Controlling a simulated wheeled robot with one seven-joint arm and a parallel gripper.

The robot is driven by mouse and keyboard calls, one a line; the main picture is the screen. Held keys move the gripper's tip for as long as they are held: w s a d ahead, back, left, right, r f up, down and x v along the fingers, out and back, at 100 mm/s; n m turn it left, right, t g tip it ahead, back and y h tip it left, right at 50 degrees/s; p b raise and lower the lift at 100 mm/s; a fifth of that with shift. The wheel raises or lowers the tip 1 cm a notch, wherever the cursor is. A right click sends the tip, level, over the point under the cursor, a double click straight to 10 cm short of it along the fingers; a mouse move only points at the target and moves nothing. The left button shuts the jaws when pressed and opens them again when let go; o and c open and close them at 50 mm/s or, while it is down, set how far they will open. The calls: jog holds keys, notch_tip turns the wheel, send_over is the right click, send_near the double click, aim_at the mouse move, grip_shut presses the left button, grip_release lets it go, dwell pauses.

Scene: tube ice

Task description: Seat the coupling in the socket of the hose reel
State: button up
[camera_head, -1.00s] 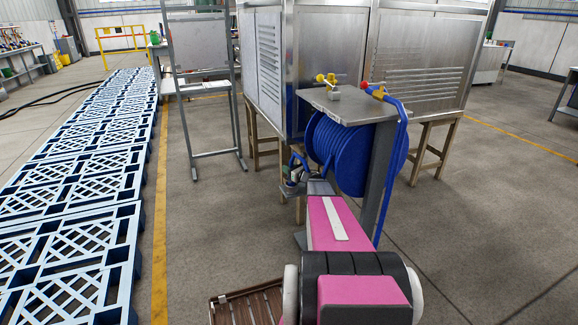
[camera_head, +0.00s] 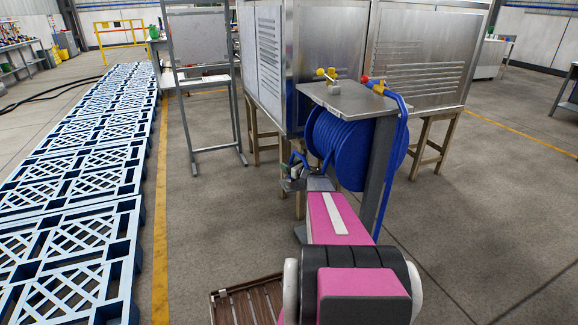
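The hose reel (camera_head: 345,148) is a drum of blue hose under a grey metal top (camera_head: 350,98) on a grey post. A blue hose (camera_head: 399,150) hangs from a red and yellow fitting (camera_head: 376,85) at the top's right edge. A yellow valve-like fitting (camera_head: 328,75) stands on the top. My gripper (camera_head: 292,176) is at the far end of my pink arm, at the reel's lower left. A short blue hose loop shows beside it. The gripper is small and partly hidden, so its fingers and any coupling in it cannot be made out. The socket is not clearly identifiable.
Large metal cabinets (camera_head: 420,62) on wooden legs stand behind the reel. A grey metal frame (camera_head: 201,85) stands to the left. Blue pallets (camera_head: 75,190) line the left floor. A brown slatted crate (camera_head: 245,302) lies near my base. The floor at right is open.

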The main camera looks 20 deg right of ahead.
jog(key=shift+s, duration=0.1)
jog(key=v, duration=0.7)
